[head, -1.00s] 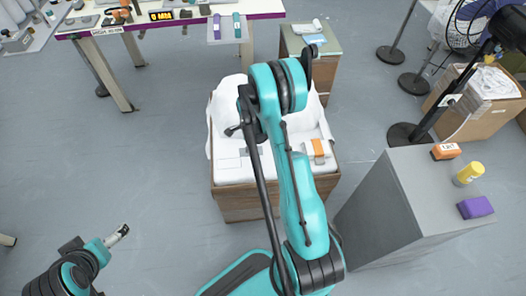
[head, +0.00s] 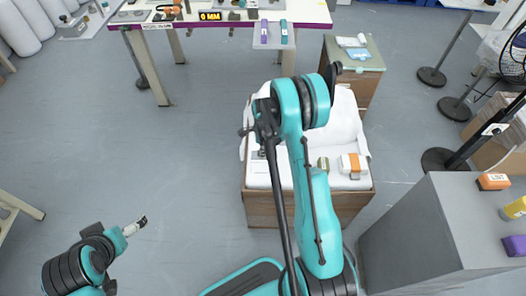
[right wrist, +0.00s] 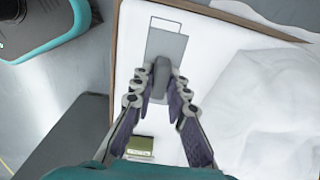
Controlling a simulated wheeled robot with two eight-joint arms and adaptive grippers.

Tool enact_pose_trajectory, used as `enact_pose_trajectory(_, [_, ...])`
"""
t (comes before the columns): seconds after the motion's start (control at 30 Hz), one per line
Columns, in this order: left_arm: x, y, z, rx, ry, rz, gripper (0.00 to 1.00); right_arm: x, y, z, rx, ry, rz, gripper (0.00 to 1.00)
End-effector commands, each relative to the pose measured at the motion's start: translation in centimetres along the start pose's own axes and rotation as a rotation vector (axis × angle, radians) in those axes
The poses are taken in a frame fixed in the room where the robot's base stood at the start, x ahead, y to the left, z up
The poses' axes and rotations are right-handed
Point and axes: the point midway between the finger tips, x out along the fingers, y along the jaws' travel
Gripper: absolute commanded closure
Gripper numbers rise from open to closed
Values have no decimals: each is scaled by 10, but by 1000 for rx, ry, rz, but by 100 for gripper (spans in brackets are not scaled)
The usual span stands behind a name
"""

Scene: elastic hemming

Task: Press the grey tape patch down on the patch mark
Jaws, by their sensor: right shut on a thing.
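The light grey tape patch (right wrist: 166,45) lies flat on the white surface in the right wrist view. A thin outlined rectangle, the patch mark (right wrist: 168,24), shows at its far edge; the patch covers part of it. My right gripper (right wrist: 160,84) is shut on a darker grey block (right wrist: 161,70) at the near edge of the patch. Whether the block is joined to the patch or touches it, I cannot tell. My right arm hides the patch in the head view. My left gripper (head: 137,226) is far off at lower left, over the floor; its jaws are too small to read.
White cloth (right wrist: 265,90) is bunched at right in the wrist view. A grey cabinet (head: 425,222) stands to the right.

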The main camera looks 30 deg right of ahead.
Motion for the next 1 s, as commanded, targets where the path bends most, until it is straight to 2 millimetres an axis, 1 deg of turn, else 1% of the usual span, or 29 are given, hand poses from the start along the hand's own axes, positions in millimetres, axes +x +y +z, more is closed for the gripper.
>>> enact_pose_trajectory(0.03, [4, 0, 3, 0, 0, 0, 2, 6, 0, 0, 0, 0, 0, 100])
enact_pose_trajectory(0.3, [22, 0, 16, 0, 0, 0, 2, 33, 0, 0, 0, 0, 0, 100])
enact_pose_trajectory(0.5, [22, 0, 15, 0, 0, 0, 2, 48, 0, 0, 0, 0, 0, 100])
enact_pose_trajectory(0.7, [22, 0, 16, 0, 0, 0, 2, 55, 0, 0, 0, 0, 0, 100])
enact_pose_trajectory(1.0, [22, 0, 16, 0, 0, 0, 2, 55, 0, 0, 0, 0, 0, 100])
